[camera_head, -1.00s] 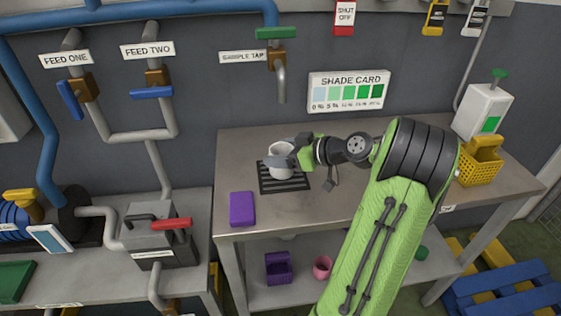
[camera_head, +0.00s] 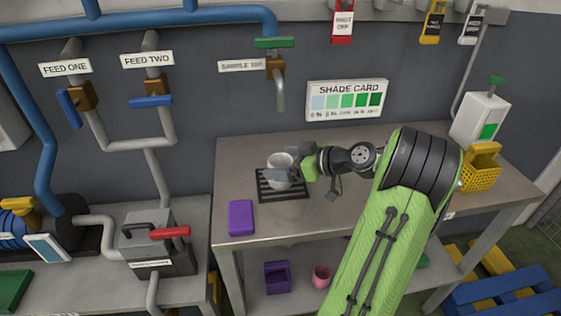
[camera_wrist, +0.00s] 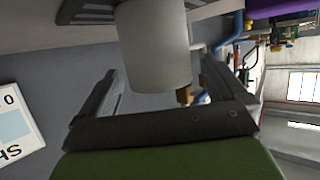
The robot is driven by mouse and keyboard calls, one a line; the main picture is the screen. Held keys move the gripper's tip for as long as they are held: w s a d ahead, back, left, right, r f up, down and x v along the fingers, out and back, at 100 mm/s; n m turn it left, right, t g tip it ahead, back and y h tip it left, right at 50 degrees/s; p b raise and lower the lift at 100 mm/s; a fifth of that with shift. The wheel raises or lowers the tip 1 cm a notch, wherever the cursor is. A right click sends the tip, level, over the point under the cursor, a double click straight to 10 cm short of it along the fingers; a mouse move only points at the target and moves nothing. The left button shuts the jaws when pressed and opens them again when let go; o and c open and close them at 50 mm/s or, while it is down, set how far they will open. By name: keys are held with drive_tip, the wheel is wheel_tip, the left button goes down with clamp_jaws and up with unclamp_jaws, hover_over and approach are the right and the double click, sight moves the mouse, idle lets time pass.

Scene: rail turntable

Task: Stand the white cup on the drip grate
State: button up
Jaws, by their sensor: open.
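The white cup (camera_head: 281,160) looks upright over the dark slotted drip grate (camera_head: 290,197) on the metal bench, below the sample tap (camera_head: 280,92). Its base is partly hidden by a finger, so contact with the grate is not fully clear. My gripper (camera_head: 279,175) comes from the right at cup height. In the wrist view the open fingers (camera_wrist: 160,70) lie on either side of the cup (camera_wrist: 157,45), with a visible gap on each side.
A purple block (camera_head: 240,217) lies left of the grate. The shade card (camera_head: 346,100) is on the wall behind. The bench front is mostly clear.

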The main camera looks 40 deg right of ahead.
drive_tip(key=p+v, duration=0.2)
drive_tip(key=v, duration=0.9)
drive_tip(key=shift+a, duration=0.1)
